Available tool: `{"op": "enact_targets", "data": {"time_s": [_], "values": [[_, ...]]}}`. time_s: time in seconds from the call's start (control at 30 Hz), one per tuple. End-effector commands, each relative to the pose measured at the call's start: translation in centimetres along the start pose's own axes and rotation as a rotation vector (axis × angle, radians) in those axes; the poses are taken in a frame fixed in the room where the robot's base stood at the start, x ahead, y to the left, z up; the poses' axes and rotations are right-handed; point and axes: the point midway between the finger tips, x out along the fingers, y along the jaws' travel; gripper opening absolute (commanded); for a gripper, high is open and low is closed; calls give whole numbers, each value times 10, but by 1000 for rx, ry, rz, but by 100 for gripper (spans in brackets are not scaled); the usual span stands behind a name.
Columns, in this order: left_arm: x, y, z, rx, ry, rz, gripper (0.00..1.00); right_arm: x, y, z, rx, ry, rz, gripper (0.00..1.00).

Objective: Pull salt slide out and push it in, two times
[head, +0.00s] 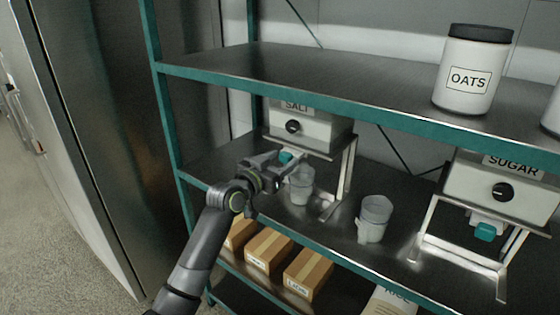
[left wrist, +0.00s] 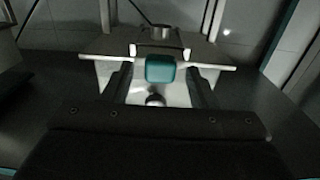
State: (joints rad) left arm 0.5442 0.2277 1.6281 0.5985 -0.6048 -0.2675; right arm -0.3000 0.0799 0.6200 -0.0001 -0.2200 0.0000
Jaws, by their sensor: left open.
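The salt dispenser (head: 325,130) is a pale box with a black knob, labelled SALT, on a metal stand on the middle shelf. Its teal salt slide (head: 286,156) shows under the box, partly hidden by my left gripper (head: 284,164). In the left wrist view the teal slide end (left wrist: 160,69) appears between my two spread fingers, with a gap on each side. My left gripper is open and in front of the dispenser; I cannot tell how deep the slide sits between the fingers. My right gripper is not in view.
A clear cup (head: 301,188) stands under the salt dispenser, close to my gripper. Another cup (head: 374,215) stands to its right. The sugar dispenser (head: 505,187) is at the right. The upper shelf edge (head: 300,98) runs above, with an oats jar (head: 471,72) on it.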

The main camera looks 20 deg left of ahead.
Motion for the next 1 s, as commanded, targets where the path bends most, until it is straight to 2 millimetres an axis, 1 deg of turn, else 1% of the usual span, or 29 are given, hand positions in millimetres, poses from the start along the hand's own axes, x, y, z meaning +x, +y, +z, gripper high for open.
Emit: {"op": "enact_targets", "data": {"time_s": [0.07,0.1,0.4,0.5,0.67,0.77,0.9,1.0], "values": [[0,0,0,0,0,0,53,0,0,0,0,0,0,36],[0,0,0,0,0,0,50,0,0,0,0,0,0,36],[0,0,0,0,0,0,11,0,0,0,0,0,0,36],[0,0,0,0,0,0,0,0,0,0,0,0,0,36],[-2,0,0,0,-1,-1,0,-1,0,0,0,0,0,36],[-14,-1,0,0,-1,-2,0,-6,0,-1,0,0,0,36],[-34,-1,0,0,-3,-1,0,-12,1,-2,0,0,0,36],[-43,-1,0,-1,-3,0,0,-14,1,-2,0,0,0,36]]}}
